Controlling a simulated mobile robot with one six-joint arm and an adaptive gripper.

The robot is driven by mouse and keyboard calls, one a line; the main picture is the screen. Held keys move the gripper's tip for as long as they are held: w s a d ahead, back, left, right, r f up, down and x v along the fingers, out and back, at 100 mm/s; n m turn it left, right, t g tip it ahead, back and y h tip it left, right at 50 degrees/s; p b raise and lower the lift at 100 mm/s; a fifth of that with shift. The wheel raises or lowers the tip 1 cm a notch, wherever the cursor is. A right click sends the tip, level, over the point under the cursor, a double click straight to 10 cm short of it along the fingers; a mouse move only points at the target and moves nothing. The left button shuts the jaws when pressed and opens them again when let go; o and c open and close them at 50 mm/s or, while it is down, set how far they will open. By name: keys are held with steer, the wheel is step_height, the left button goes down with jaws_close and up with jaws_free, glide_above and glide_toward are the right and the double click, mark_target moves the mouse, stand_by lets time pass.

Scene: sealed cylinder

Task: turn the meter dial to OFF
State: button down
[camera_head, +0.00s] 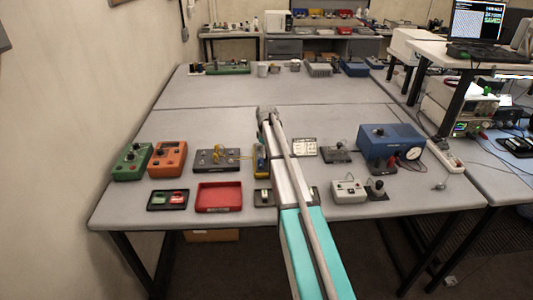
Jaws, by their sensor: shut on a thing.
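A narrow yellow device that looks like a handheld meter (260,160) is on the front table, just left of my arm. My arm covers its right side. I cannot make out its dial or any OFF mark at this size. My arm reaches forward from the bottom of the picture, over the table and beside this device. My gripper is not visible, and its fingers seem hidden by the arm. I cannot see contact with the dial.
Left are a green box (131,162), an orange box (167,158), a grey box with yellow leads (217,160) and a red tray (218,197). Right are a blue box with a round gauge (391,143) and a light box (348,191). The table's far middle is clear.

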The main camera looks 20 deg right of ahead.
stand_by(0.4)
steer(key=shift+c, duration=1.5)
jaws_free()
steer(key=shift+m, duration=0.3)
